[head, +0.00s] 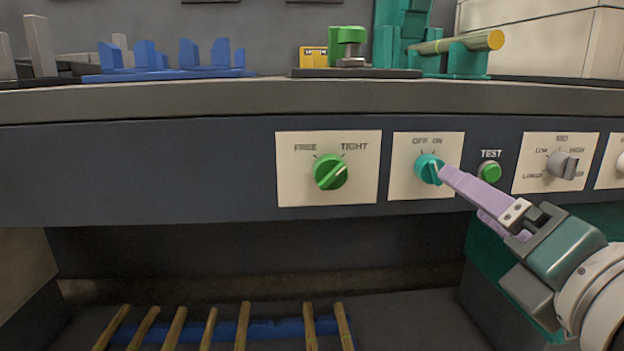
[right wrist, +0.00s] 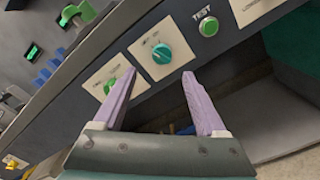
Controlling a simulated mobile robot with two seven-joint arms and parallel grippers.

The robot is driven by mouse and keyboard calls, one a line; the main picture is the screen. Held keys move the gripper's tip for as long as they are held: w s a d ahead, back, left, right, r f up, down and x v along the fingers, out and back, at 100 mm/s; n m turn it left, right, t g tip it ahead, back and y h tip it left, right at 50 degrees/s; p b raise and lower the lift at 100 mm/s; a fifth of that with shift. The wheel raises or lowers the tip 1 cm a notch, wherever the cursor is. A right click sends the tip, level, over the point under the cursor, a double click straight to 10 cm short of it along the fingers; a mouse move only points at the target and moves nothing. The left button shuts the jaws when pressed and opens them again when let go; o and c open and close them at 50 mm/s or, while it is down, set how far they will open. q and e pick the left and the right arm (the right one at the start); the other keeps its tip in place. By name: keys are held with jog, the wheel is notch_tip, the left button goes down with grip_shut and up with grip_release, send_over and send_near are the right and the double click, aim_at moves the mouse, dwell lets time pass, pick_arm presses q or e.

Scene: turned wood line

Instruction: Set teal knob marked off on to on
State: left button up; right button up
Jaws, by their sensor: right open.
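The teal knob (head: 428,169) sits on a cream plate (head: 400,184) marked OFF and ON on the dark front panel. The direction of its pointer is hard to tell, as a lilac fingertip comes close to its right side in the head view. My right gripper (head: 461,191) is open and empty, reaching in from the lower right. In the right wrist view the teal knob (right wrist: 162,53) shows just beyond the gap between the open fingers (right wrist: 160,75), with neither finger seen closed on it. My left gripper is out of view.
A green FREE/TIGHT knob (head: 331,172) is left of the teal knob. A green TEST button (head: 490,172) and a grey speed knob (head: 562,164) are to its right. Blue holders (head: 165,60) and a green clamp (head: 348,42) stand on the bench above. Wooden rods (head: 243,326) lie below.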

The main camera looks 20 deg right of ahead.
aim_at(432, 171)
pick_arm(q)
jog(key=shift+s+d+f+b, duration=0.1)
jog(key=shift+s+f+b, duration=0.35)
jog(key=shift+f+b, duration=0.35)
pick_arm(e)
jog(key=x, duration=0.8)
jog(key=shift+d, duration=0.3)
grip_shut()
